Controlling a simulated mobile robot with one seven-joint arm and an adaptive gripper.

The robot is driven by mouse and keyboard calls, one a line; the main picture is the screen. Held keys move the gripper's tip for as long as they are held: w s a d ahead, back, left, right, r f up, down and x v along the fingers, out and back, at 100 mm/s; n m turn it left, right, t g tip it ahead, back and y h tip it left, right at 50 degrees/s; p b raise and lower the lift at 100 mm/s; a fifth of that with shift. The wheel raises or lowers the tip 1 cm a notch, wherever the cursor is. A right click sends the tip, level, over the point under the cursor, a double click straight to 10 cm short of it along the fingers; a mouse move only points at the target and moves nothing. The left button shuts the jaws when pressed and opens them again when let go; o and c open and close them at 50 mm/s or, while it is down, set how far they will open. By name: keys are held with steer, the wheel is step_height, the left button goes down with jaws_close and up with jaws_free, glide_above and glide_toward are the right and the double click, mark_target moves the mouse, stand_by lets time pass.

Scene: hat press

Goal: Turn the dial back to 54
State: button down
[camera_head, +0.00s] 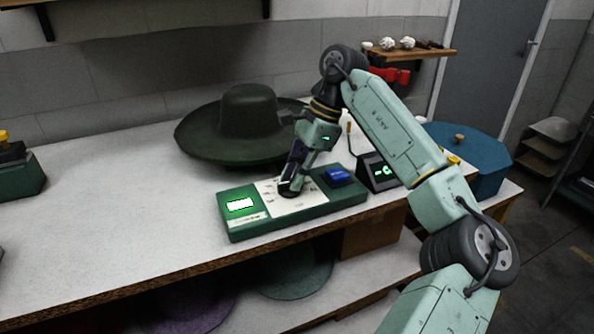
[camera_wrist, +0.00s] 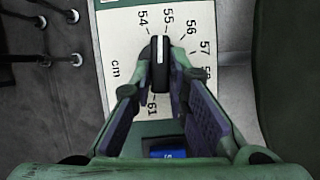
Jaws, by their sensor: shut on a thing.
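The dial (camera_wrist: 160,72) is a black knob with a white pointer line, on a white panel marked in cm. In the wrist view the pointer stands almost straight up, between the 54 and 55 marks. My gripper (camera_wrist: 161,66) has one finger on each side of the knob and is shut on it.
A blue button (camera_head: 338,175) sits at the box's right end. A small dark display (camera_head: 378,172) with green characters stands right of it. A large dark green hat (camera_head: 248,115) lies close behind.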

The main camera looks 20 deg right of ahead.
steer(key=shift+w+a+f+n+g+p, duration=0.1)
steer(key=shift+n+g+p, duration=0.4)
steer(key=shift+n, duration=0.45)
steer(key=shift+w+f+n+g+p, duration=0.1)
steer(key=shift+n+g+p, duration=0.35)
steer(key=shift+n, duration=0.5)
steer(key=c, duration=1.6)
jaws_free()
steer(key=shift+o, duration=0.2)
steer(key=shift+r, duration=0.15)
steer(key=v, duration=1.2)
steer(key=shift+a, duration=0.2)
